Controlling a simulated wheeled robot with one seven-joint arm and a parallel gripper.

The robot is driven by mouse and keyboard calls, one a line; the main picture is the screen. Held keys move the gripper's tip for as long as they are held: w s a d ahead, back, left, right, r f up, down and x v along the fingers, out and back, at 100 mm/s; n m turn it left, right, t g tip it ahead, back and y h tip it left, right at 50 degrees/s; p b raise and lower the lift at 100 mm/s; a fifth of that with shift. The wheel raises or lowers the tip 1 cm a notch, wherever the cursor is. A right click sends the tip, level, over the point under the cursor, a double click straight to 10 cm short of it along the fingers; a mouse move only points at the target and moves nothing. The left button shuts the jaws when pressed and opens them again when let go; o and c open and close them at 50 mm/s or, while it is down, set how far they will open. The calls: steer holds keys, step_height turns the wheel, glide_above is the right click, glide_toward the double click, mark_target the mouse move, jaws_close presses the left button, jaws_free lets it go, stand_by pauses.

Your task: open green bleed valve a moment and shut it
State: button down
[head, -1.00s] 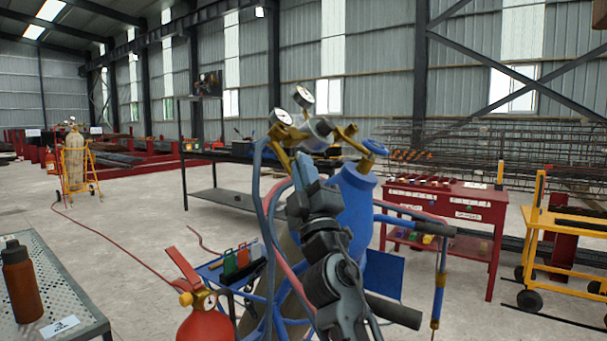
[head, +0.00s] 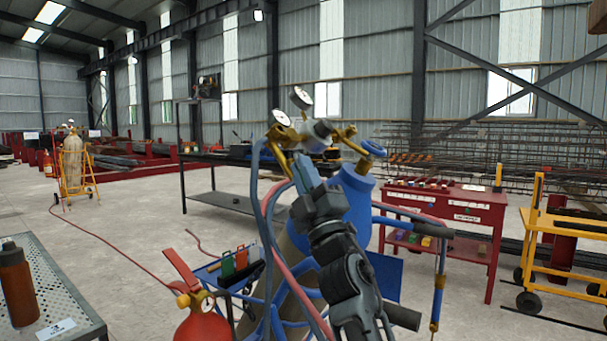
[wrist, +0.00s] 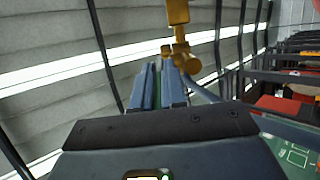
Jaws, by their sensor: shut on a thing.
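My gripper (head: 299,166) is at the brass regulator (head: 283,136) on top of the blue-shouldered gas cylinder (head: 357,199). In the wrist view my two blue-grey fingers (wrist: 160,72) point up at brass fittings (wrist: 180,57). A thin green strip, the green bleed valve's handle (wrist: 157,88), shows between the fingers, and they are shut on it. Most of the valve is hidden by the fingers, so I cannot tell how far it is turned. In the head view my gripper and arm hide it. Two round gauges (head: 301,98) stand above the regulator.
Blue and red hoses (head: 259,200) hang close to my arm's left. A blue handwheel (head: 372,148) sits right of the regulator. A red fire extinguisher (head: 204,328) stands at front left. A red workbench (head: 470,212) and a yellow cart (head: 560,235) stand at right.

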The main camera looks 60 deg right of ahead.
steer(key=shift+w+a+n+t+y, duration=0.1)
steer(key=shift+a+n+t+y, duration=0.1)
steer(key=shift+n+t+y, duration=0.85)
steer(key=shift+g+y, duration=0.25)
steer(key=shift+y, duration=0.2)
steer(key=c, duration=1.5)
jaws_free()
steer(key=shift+d+h, duration=0.1)
steer(key=shift+h, duration=0.2)
